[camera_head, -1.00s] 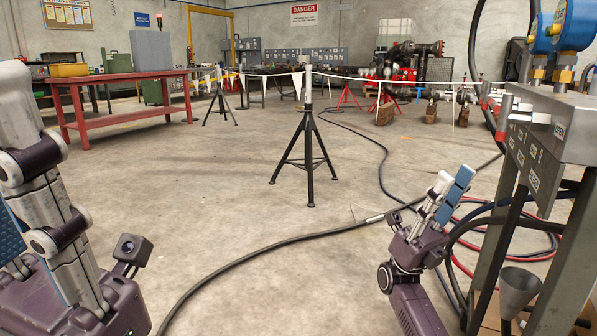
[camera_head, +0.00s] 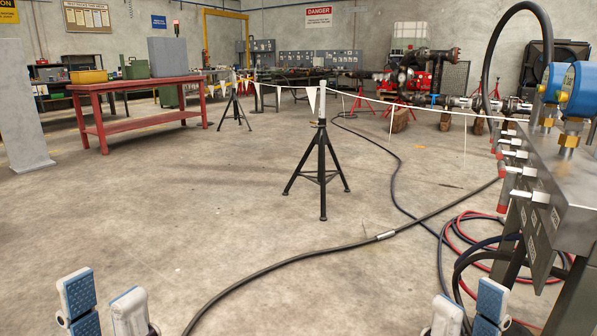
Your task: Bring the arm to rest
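My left gripper (camera_head: 104,298) shows at the bottom left of the head view. Its two pale fingers with blue pads point up and stand apart, with nothing between them. My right gripper (camera_head: 468,306) shows at the bottom right, in front of the steel bench. Its two fingers also stand apart and hold nothing. Both grippers are cut off by the lower picture edge, so most of both arms is hidden.
The steel bench (camera_head: 580,205) with blue gauges (camera_head: 580,90) stands close on the right. Hoses (camera_head: 290,264) run over the floor. A black tripod stand (camera_head: 321,170) carries a barrier line. A red table (camera_head: 98,110) stands back left.

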